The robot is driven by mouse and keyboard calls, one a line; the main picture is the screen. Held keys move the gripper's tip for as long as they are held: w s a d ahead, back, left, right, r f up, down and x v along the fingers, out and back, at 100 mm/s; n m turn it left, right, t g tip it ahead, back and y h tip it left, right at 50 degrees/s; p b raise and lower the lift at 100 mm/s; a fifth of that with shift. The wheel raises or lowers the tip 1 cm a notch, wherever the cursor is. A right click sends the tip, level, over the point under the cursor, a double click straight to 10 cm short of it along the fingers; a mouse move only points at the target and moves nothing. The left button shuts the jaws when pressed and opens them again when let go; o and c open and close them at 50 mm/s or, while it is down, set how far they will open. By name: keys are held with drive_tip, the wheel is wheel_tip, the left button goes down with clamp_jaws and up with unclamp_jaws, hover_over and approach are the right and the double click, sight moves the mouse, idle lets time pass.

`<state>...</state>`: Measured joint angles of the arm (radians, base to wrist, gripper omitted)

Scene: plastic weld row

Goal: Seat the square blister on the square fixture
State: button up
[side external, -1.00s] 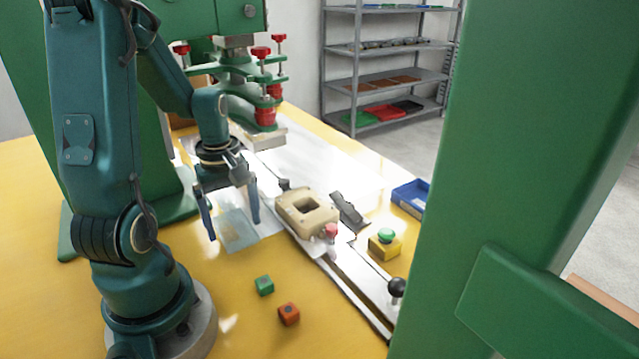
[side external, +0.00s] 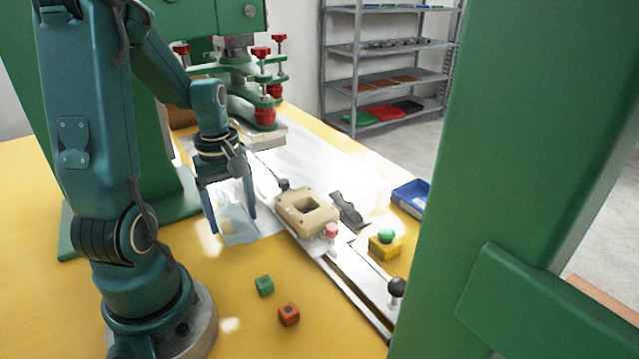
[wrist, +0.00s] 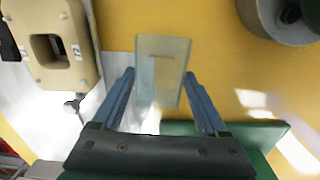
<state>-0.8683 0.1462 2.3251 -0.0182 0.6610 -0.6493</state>
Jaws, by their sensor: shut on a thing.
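The square blister is a clear, pale bluish plastic piece (side external: 236,224) between the two fingers of my gripper (side external: 233,218). In the wrist view the see-through blister (wrist: 163,66) spans the gap between the blue fingertips (wrist: 159,75), and my gripper is shut on it. I cannot tell how far it is above the surface. The square fixture (side external: 292,222) is a beige block with a square opening, to the right of my gripper and apart from it. It also shows at the upper left of the wrist view (wrist: 84,62).
A green cube (side external: 264,286) and an orange cube (side external: 289,314) lie on the yellow table (side external: 235,330) in front. A yellow box with a green button (side external: 385,243) and a blue tray (side external: 409,197) are right of the fixture. The green press with red knobs (side external: 262,90) stands behind.

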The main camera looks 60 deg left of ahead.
drive_tip(key=shift+r, duration=1.5)
drive_tip(key=shift+s+d+r+n, duration=0.1)
drive_tip(key=shift+n, duration=0.2)
drive_tip(key=w+a+r+n, duration=0.2)
drive_tip(key=w+r, duration=0.2)
drive_tip(key=w, duration=0.3)
drive_tip(key=w+d+f+m, duration=0.2)
drive_tip(key=w+d+f, duration=0.1)
drive_tip(key=w, duration=0.4)
drive_tip(key=shift+d+f, duration=0.35)
drive_tip(key=shift+d, duration=0.25)
drive_tip(key=shift+w+f, duration=0.1)
drive_tip(key=shift+f, duration=1.3)
